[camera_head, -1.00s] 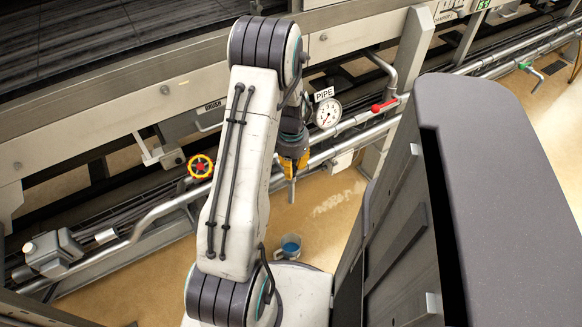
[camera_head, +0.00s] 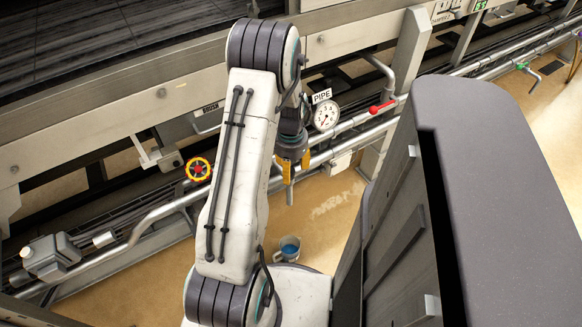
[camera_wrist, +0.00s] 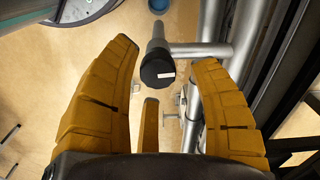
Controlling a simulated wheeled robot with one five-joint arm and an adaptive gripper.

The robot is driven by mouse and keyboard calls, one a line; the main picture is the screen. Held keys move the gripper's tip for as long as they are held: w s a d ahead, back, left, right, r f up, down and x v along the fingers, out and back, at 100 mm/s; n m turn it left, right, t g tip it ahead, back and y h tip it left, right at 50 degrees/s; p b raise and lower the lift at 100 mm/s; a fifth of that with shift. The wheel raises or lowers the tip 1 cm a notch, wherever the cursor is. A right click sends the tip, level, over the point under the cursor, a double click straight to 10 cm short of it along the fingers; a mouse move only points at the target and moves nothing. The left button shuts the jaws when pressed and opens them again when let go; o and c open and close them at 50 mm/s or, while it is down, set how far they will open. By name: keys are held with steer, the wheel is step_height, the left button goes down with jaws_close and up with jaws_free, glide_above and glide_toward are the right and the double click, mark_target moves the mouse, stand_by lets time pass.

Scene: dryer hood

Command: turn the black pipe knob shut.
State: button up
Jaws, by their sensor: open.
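The black pipe knob (camera_wrist: 157,68) shows in the wrist view as a round black cap with a small white mark, on a grey pipe that joins a side pipe. My gripper (camera_wrist: 165,75) is open, with its yellow fingers spread to the left and right of the knob in that view. I see no finger touching the knob, and its distance in depth is hard to tell. In the head view my gripper (camera_head: 290,175) hangs over the pipes below the PIPE gauge (camera_head: 326,115). The knob is hidden there behind the gripper and arm.
A yellow and red valve wheel (camera_head: 198,169) is left of my arm. A red-handled lever (camera_head: 382,107) is on the pipe to the right. A cup (camera_head: 288,249) with blue contents stands on the floor. A large grey cabinet (camera_head: 500,180) fills the right side.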

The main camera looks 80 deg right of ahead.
step_height(320, 180, up, 12)
stand_by(0.7)
steer(key=shift+f, duration=0.15)
